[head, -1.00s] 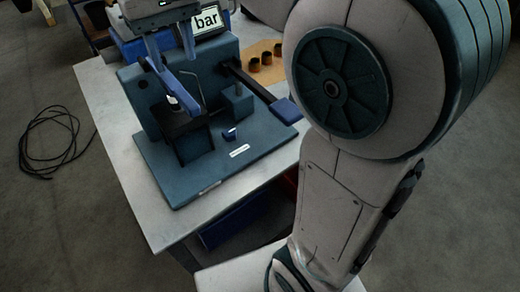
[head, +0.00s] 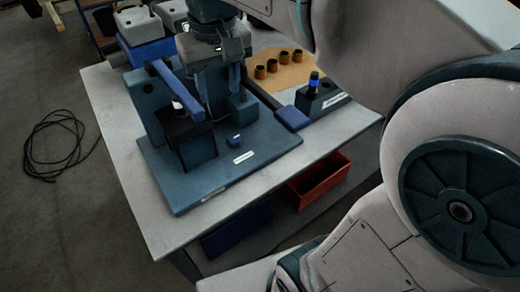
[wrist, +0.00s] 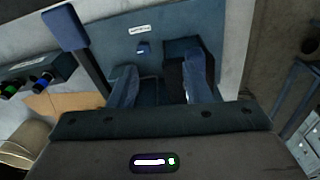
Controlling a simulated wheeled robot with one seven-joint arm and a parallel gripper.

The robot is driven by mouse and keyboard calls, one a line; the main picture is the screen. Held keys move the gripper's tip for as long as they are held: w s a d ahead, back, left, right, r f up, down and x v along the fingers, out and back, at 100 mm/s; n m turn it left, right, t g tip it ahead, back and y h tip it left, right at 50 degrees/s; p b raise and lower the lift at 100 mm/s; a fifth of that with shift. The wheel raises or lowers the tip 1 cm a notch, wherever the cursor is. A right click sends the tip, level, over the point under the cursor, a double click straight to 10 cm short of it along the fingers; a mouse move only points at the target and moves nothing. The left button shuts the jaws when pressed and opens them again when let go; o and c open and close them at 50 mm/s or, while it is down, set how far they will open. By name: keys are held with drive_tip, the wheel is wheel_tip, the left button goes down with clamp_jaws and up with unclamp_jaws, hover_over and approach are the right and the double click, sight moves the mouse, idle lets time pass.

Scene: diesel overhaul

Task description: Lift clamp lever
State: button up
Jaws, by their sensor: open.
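The clamp fixture is a blue base plate (head: 225,170) with upright blocks. A blue bar, which looks like the clamp lever (head: 163,76), slopes down towards a black block (head: 184,124) on the fixture. My gripper (head: 220,104) points down over the plate, just right of the bar, with its fingers apart and nothing seen between them. In the wrist view my gripper (wrist: 158,84) spans the area above the fixture plate (wrist: 146,58). I cannot tell there whether the bar touches a finger.
A black arm with a blue grip (head: 292,118) sticks out to the right of the fixture. Beyond it are a small holder (head: 322,100) and several dark cups on a tan mat (head: 286,74). A red bin (head: 318,182) sits below the table (head: 128,180). The table's front strip is clear.

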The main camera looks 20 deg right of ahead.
drive_tip(key=s+d+f+m+b, duration=0.1)
drive_tip(key=s+d+f, duration=0.2)
drive_tip(key=f, duration=0.4)
drive_tip(key=s+d+f+t, duration=0.1)
drive_tip(key=s+d+f, duration=0.2)
drive_tip(key=s+f, duration=0.2)
wheel_tip(320, 180, down, 3)
drive_tip(key=shift+r+m+t+b, duration=0.15)
drive_tip(key=shift+m+t+b, duration=0.15)
drive_tip(key=shift+m+b, duration=0.1)
drive_tip(key=shift+s, duration=0.1)
